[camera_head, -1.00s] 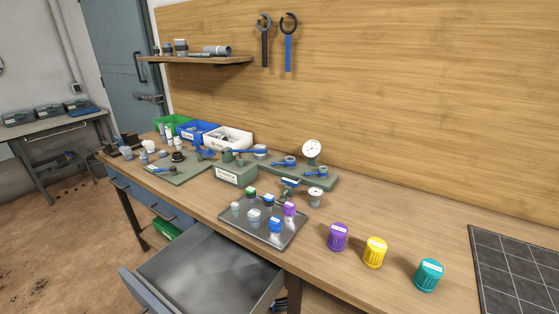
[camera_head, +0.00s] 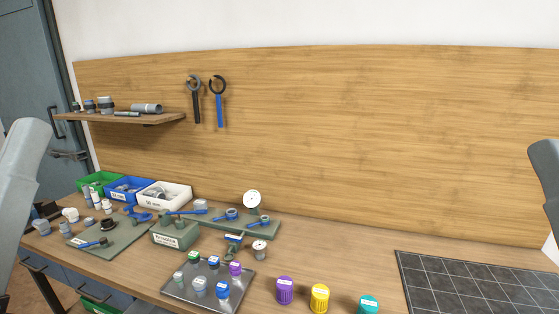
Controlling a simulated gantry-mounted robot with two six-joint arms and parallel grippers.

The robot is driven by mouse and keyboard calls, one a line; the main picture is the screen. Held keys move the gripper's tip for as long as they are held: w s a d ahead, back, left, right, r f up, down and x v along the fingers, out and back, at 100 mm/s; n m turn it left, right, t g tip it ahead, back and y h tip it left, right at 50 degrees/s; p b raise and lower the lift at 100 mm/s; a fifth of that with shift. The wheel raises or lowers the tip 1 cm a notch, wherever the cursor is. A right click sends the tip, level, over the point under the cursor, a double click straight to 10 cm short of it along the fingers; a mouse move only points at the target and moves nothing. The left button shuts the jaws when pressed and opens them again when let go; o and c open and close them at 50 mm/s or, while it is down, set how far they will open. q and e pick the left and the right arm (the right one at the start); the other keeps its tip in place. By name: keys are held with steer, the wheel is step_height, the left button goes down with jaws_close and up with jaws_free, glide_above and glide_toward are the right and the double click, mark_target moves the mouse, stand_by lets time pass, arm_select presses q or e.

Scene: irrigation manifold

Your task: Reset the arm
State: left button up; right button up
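Parts of my two arms show as grey links, one at the left edge and one at the right edge of the head view. Neither gripper is in the picture, so their fingers and anything in them are hidden. On the bench, the irrigation manifold parts with blue handles and a white round gauge (camera_head: 252,199) stand at the back. A metal tray (camera_head: 178,292) holds several small capped fittings. A purple cap (camera_head: 285,290), a yellow cap (camera_head: 319,298) and a teal cap (camera_head: 368,305) stand in a row to its right.
Green (camera_head: 100,182), blue (camera_head: 127,190) and white (camera_head: 163,196) bins stand at the back left. A wall shelf (camera_head: 130,117) holds pipe pieces. Two wrenches (camera_head: 219,102) hang on the wooden panel. A dark grid mat (camera_head: 470,285) lies at right; it looks bare.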

arm_select(q)
step_height(320, 180, up, 37)
steer(key=w+h+p, duration=0.1)
steer(key=p, duration=3.7)
steer(key=shift+d+f+g+h, duration=0.2)
steer(key=shift+d+g+h, duration=0.1)
steer(key=shift+d+g, duration=0.1)
step_height(320, 180, down, 52)
steer(key=b, duration=5.2)
steer(key=shift+f, duration=0.2)
